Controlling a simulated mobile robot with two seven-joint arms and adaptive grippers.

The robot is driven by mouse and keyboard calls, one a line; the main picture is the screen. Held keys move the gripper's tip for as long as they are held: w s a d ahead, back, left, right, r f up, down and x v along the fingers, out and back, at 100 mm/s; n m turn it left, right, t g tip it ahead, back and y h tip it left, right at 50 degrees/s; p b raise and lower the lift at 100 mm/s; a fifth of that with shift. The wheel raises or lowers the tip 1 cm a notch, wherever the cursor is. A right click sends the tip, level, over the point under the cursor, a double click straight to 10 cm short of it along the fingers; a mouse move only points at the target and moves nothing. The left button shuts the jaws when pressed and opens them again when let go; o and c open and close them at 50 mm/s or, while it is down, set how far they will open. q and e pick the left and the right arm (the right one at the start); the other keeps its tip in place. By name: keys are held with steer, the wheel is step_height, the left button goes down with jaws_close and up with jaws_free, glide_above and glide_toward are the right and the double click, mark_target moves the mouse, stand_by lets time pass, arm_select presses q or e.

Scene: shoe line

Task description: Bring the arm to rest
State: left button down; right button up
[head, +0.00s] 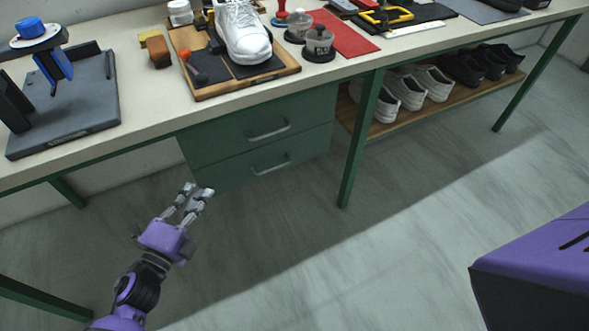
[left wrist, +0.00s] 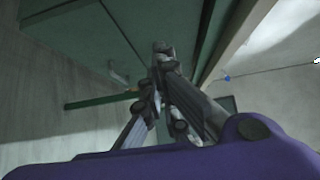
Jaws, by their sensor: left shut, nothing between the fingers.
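My left gripper (head: 199,191) shows in the head view at the lower left, below the workbench's front edge and in front of the green drawers (head: 262,140). Its arm is purple and black and comes in from the bottom left. The fingers are shut with nothing between them. In the left wrist view the closed fingers (left wrist: 158,75) point toward the underside of the bench and its green frame. The gripper touches nothing that I can see. My right gripper is not in view.
The workbench (head: 142,104) spans the top. On it are a white shoe (head: 242,32) on a wooden tray (head: 203,91) and a grey fixture (head: 90,95) at left. More shoes stand on a lower shelf (head: 388,126). A green leg (head: 359,145) stands right of the drawers. The floor is clear.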

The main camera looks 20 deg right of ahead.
arm_select(q)
steer(key=shift+v, duration=1.05)
